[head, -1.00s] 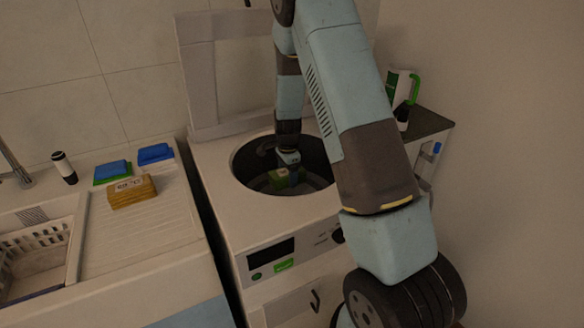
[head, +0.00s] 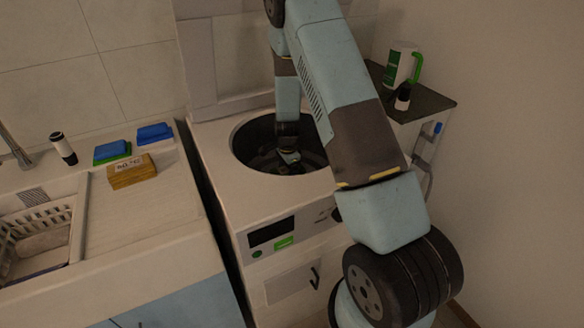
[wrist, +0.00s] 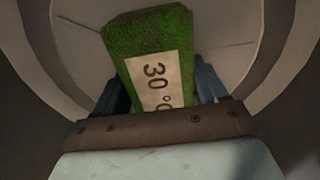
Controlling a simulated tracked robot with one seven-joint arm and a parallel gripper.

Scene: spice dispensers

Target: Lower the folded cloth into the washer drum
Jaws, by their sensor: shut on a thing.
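The folded cloth (wrist: 160,50) is green with a pale label reading 30 °C, seen in the wrist view. My gripper (wrist: 162,88) is shut on it, with a blue finger on each side. In the head view my gripper (head: 289,158) is down inside the round opening of the washer drum (head: 255,150). The cloth is not clearly visible there. The pale drum wall surrounds the cloth in the wrist view; I cannot tell whether the cloth touches the bottom. The washer (head: 222,185) has its lid (head: 240,65) raised at the back.
A green-handled jug (head: 400,65) and small bottle (head: 403,97) stand on a dark shelf.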

